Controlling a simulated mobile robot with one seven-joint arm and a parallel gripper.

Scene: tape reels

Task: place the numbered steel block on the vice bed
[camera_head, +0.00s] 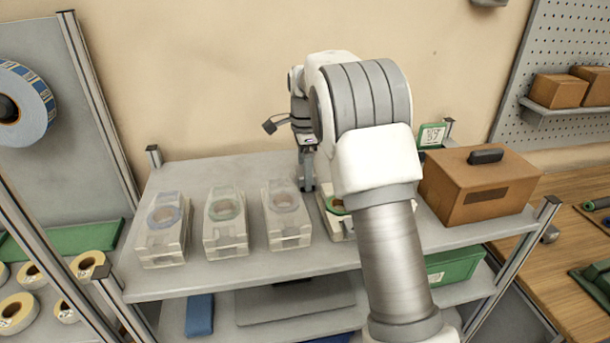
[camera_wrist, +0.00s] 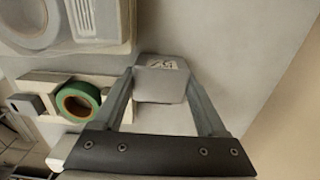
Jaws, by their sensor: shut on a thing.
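In the wrist view the steel block (camera_wrist: 162,84) is a pale grey piece with dark marks like a number on its top face, too blurred to read surely. My gripper (camera_wrist: 163,88) has its two fingers on either side of it and is shut on it. In the head view my gripper (camera_head: 306,186) points down over the shelf top, left of my forearm; the block cannot be made out there. A cream holder with a green tape ring (camera_wrist: 77,102) stands beside the block in the wrist view. I cannot tell which thing is the vice bed.
Three cream holders with tape rings (camera_head: 164,235) (camera_head: 225,228) (camera_head: 287,220) stand in a row on the grey shelf (camera_head: 245,262). A brown box (camera_head: 478,188) and a small green-framed card (camera_head: 432,136) are at the right. The shelf behind the row is clear.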

